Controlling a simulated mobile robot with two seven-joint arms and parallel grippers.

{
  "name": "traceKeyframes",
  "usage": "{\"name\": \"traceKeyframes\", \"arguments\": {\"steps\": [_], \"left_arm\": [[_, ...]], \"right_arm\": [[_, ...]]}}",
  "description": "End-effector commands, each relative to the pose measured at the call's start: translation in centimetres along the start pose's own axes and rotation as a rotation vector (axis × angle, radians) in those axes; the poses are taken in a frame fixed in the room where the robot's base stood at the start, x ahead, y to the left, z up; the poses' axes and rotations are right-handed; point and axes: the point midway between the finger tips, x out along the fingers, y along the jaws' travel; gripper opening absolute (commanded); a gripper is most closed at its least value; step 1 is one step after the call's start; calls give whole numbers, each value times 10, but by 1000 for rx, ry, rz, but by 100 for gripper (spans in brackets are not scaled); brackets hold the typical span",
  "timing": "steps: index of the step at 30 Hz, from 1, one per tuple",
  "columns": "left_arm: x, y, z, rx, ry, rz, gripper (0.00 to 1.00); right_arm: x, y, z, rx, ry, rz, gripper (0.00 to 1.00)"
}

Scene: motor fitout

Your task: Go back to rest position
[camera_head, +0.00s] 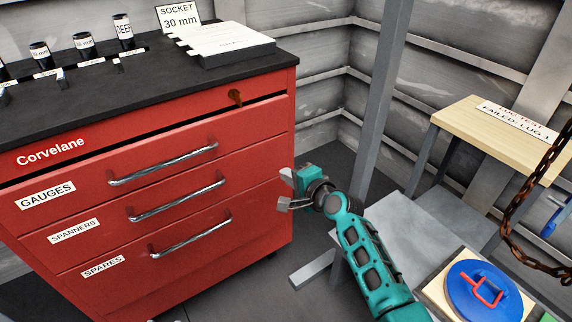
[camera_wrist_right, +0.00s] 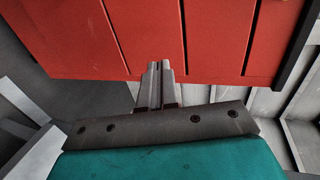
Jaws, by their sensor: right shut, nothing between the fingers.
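My right gripper (camera_head: 286,190) is at the end of the teal arm, beside the right end of the red cabinet (camera_head: 262,215) in the head view. In the right wrist view my right gripper (camera_wrist_right: 158,68) has its fingers together and empty, pointing at the red cabinet side (camera_wrist_right: 155,30). I cannot tell whether the fingertips touch the cabinet. My left gripper is not in view.
A grey post (camera_head: 380,100) stands behind my right arm. A wooden bench (camera_head: 470,135), a hanging rusty chain (camera_head: 535,185) and a blue disc (camera_head: 482,298) with a red handle are at right.

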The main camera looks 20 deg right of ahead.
Motion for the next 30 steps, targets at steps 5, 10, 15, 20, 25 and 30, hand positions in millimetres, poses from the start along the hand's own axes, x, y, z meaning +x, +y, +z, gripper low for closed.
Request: {"name": "traceKeyframes", "arguments": {"steps": [5,10,15,20,25,30], "left_arm": [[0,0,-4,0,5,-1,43],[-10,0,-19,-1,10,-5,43],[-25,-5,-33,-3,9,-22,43],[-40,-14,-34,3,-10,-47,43],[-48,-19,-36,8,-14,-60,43],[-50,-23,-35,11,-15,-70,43]], "right_arm": [[-5,2,0,-12,2,4,0],[-37,26,5,-212,23,71,0],[-110,65,23,-658,16,192,0],[-182,85,46,-1081,-47,276,0],[-236,89,68,-1393,-120,308,0],[-257,90,77,-1524,-153,312,0]]}}
